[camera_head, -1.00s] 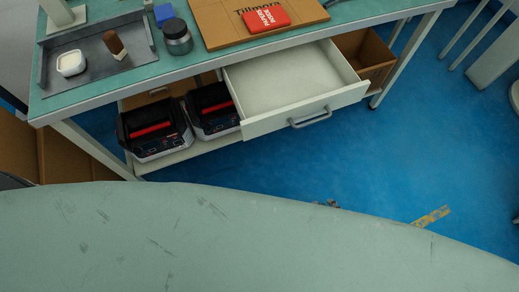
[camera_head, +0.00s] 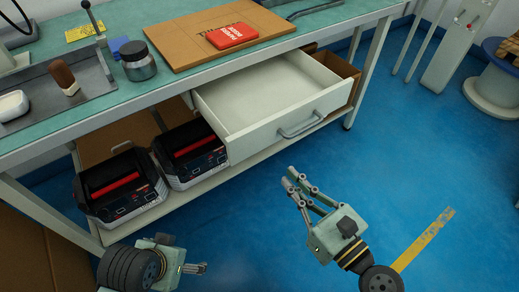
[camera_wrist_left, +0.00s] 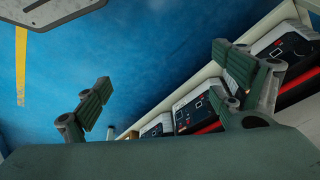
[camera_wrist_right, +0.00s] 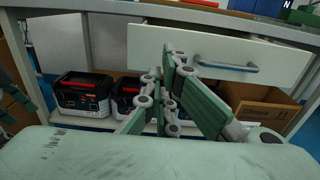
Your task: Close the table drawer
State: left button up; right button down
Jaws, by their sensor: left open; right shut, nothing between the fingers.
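The table drawer (camera_head: 262,125) is pulled out and empty, under the green-topped table. Its white front with a grey bar handle (camera_head: 301,124) faces me. The drawer front (camera_wrist_right: 150,48) and handle (camera_wrist_right: 228,66) also show in the right wrist view, beyond the fingers. My right gripper (camera_head: 293,180) is shut and empty, in front of and below the handle, apart from it. My left gripper (camera_head: 204,268) is low at the lower left in the head view, before the shelf. In the left wrist view its fingers (camera_wrist_left: 165,90) are spread apart with nothing between them.
The tabletop holds a tray, a jar (camera_head: 138,62) and a red box (camera_head: 232,36). Blue floor before the drawer is clear.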

send_near(253, 141)
jog(key=x, duration=0.6)
jog(key=shift+w+a, duration=0.3)
jog(key=shift+w, duration=0.1)
pick_arm(q)
jog(key=shift+x, duration=1.1)
